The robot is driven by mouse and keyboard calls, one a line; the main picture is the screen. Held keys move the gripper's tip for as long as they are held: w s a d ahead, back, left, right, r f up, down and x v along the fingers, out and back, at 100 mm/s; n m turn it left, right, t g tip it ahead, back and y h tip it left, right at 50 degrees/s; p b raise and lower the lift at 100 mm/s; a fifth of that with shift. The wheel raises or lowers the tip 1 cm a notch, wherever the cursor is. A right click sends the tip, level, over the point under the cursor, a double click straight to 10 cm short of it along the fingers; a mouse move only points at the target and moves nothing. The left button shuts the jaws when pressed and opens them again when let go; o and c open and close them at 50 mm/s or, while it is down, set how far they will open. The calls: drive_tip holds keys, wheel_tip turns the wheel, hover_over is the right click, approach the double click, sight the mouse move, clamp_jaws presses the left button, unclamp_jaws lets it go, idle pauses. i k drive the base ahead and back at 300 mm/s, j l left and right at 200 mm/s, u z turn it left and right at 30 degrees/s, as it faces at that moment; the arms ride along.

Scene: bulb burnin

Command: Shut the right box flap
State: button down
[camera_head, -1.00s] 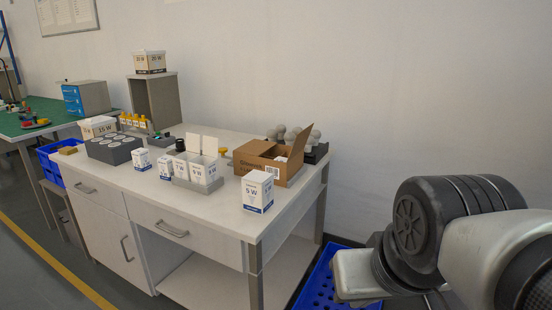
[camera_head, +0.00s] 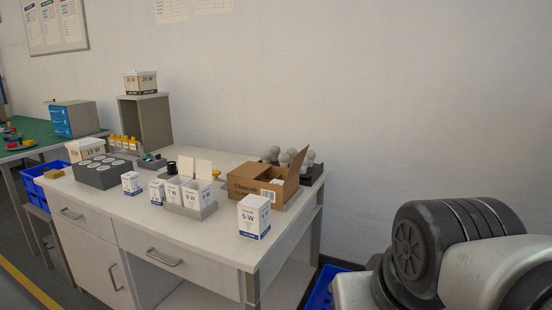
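The brown cardboard box (camera_head: 252,188) stands on the right part of the white workbench, near its right end. Its right flap (camera_head: 296,172) stands up, tilted, above the box's right side. The box's top looks open; its inside is mostly hidden from here. My gripper is not in view. Only links of my arm show at the lower right, apart from the bench and the box.
A white 5 W carton (camera_head: 254,216) stands in front of the box. A grey holder with white cartons (camera_head: 189,210) is to its left. Grey-white bulbs (camera_head: 284,158) stand behind the box. A blue crate (camera_head: 322,290) is on the floor right of the bench.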

sight(297, 162)
drive_tip(key=i+j+z, duration=0.3)
drive_tip(key=j, duration=0.3)
drive_tip(key=i+j+z, duration=0.15)
drive_tip(key=j+z, duration=0.1)
drive_tip(key=j, duration=0.25)
drive_tip(key=i, duration=0.15)
